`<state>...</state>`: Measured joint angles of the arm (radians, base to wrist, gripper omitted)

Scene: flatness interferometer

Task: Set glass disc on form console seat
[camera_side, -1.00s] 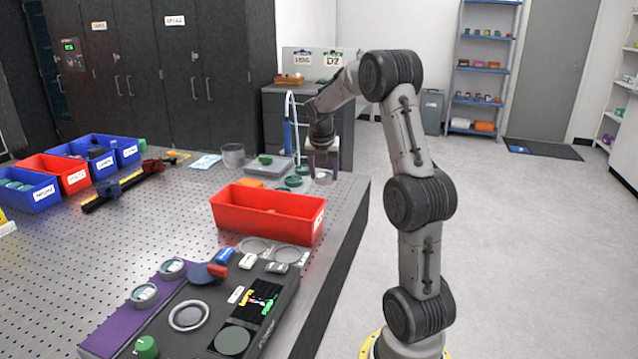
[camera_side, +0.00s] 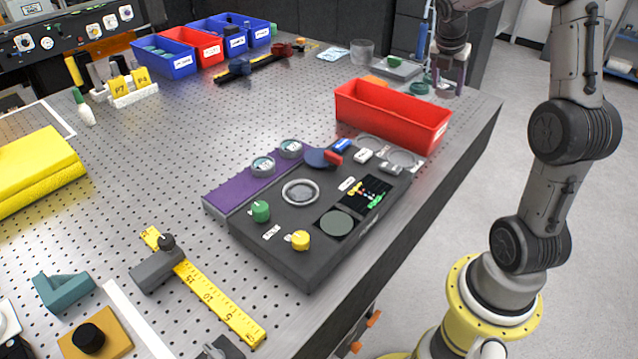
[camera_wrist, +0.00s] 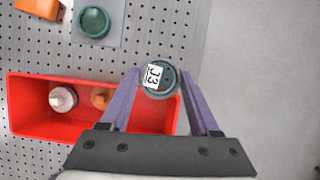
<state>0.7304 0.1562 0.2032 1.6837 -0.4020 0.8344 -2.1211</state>
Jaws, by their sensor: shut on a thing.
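My gripper (camera_wrist: 160,76), with purple fingers, is shut on a round disc (camera_wrist: 158,84) with a dark green-grey rim and a white label reading 33. In the side view my gripper (camera_side: 449,88) hangs at the table's far right edge, behind the red bin; the disc is too small to make out there. The black form console (camera_side: 282,238) lies on the table nearer the camera, well away from my gripper. Its light ring-shaped seat (camera_side: 300,192) looks empty. Two similar labelled discs (camera_side: 263,166) sit on the purple strip beside the console.
The red bin (camera_side: 392,121) stands between my gripper and the console; the wrist view shows small parts inside it. Grey rings (camera_side: 402,158) and small blocks lie behind the console. A blue paddle with a red end (camera_side: 322,157) rests at its back edge.

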